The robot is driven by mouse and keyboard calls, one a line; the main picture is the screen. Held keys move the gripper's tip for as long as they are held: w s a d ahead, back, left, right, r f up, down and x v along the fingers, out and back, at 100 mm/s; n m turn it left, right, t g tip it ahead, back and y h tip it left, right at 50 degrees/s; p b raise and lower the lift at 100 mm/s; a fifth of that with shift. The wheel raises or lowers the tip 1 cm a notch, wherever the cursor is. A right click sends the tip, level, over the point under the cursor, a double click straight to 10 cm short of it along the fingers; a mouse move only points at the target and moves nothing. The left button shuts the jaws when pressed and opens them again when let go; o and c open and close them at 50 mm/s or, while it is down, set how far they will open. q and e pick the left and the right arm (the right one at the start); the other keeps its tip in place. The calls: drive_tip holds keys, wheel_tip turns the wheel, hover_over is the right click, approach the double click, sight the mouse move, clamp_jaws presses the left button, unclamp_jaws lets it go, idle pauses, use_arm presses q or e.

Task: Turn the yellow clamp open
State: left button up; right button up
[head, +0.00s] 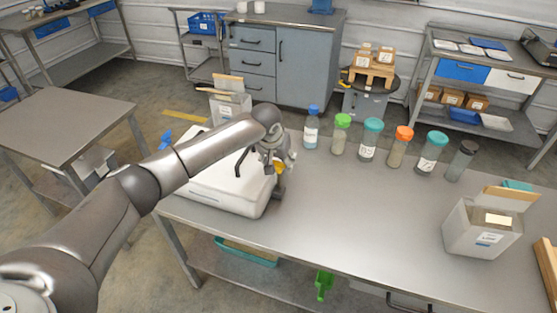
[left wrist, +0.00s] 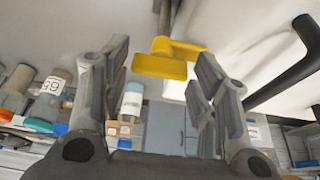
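The yellow clamp (head: 279,168) shows only as a small patch at the right side of the white hopper (head: 238,200), partly hidden by my left gripper (head: 277,153). In the left wrist view the clamp (left wrist: 168,62) is a yellow lever with a flat end. My left gripper (left wrist: 163,70) is open, with one finger on each side of the clamp near the fingertips. I see gaps between the clamp and both fingers. Whether the clamp sits fully between them in depth is hard to tell. My right gripper is not in view.
A dark bent handle (left wrist: 285,70) stands close to the right finger in the left wrist view. Several lidded bottles (head: 371,140) line the table's back edge. A white labelled bin (head: 478,232) stands at the right. The table (head: 340,215) is clear in the middle.

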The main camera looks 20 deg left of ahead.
use_arm(q)
drive_tip(key=c, duration=0.6)
drive_tip(key=shift+o, duration=0.2)
